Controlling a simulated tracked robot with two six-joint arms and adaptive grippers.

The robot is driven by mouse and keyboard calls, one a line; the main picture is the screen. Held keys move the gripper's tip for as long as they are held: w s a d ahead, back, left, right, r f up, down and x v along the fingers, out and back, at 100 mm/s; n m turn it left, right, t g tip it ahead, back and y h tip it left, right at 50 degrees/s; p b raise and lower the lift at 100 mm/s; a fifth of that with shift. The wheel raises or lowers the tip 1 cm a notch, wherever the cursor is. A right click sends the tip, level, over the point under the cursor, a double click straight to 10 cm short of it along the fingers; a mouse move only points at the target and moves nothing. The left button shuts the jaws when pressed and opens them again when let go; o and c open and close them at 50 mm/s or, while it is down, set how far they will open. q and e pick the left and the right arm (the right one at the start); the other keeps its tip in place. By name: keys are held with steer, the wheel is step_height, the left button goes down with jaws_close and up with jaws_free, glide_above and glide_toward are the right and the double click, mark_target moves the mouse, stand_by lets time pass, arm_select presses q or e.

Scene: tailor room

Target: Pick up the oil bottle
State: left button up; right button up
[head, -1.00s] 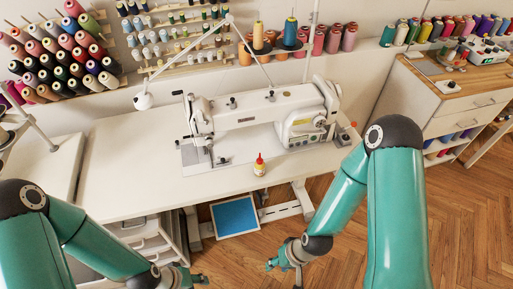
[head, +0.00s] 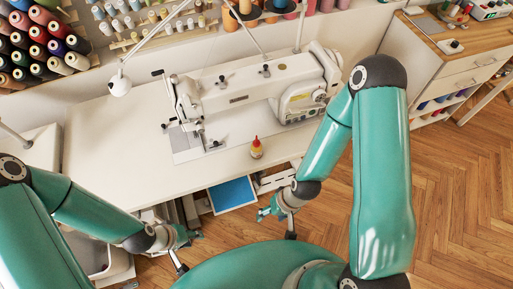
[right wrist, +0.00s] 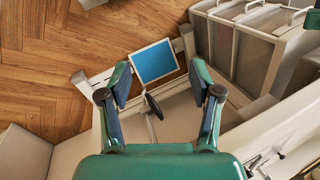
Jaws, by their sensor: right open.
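The oil bottle (head: 257,148), small and yellowish with a red tip, stands upright on the white sewing table (head: 110,150), near its front edge and in front of the sewing machine. My right gripper (head: 268,212) is below and in front of the table edge, apart from the bottle. In the right wrist view my right gripper (right wrist: 160,95) is open with nothing between its fingers; the bottle is not seen there. My left gripper (head: 190,250) is low in front of the table, further left, far from the bottle. Its fingers are too small to judge.
The white sewing machine (head: 250,90) stands behind the bottle. A blue pedal plate (head: 232,194) lies under the table; it also shows in the right wrist view (right wrist: 154,62). A wooden-topped cabinet (head: 450,65) is at the right. The table left of the bottle is clear.

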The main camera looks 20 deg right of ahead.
steer(key=s+d+f+m+g+y+b, duration=0.2)
steer(key=s+d+f+m+g+b, duration=0.15)
steer(key=s+m, duration=0.2)
steer(key=m+t+y+b, duration=0.7)
steer(key=m+t+b, duration=0.3)
steer(key=m+t, duration=0.75)
glide_toward(256, 147)
steer(key=shift+m+g, duration=0.7)
steer(key=w+a, duration=0.1)
steer(key=w+a+f, duration=0.1)
steer(key=w, duration=0.1)
steer(key=shift+w+a, duration=0.1)
steer(key=shift+w, duration=0.25)
steer(key=shift+w+d+f+p+x, duration=0.1)
steer(key=shift+p+x, duration=0.1)
steer(key=shift+x, duration=0.85)
steer(key=shift+w+d+f+p+x, duration=0.15)
steer(key=shift+p+x, duration=0.1)
steer(key=shift+x, duration=0.8)
steer(key=shift+s+a+f+p+x, duration=0.1)
steer(key=shift+p+x, duration=0.1)
steer(key=shift+x, duration=0.85)
steer(key=shift+c, duration=0.4)
steer(key=c, duration=1.1)
steer(key=shift+r, duration=0.1)
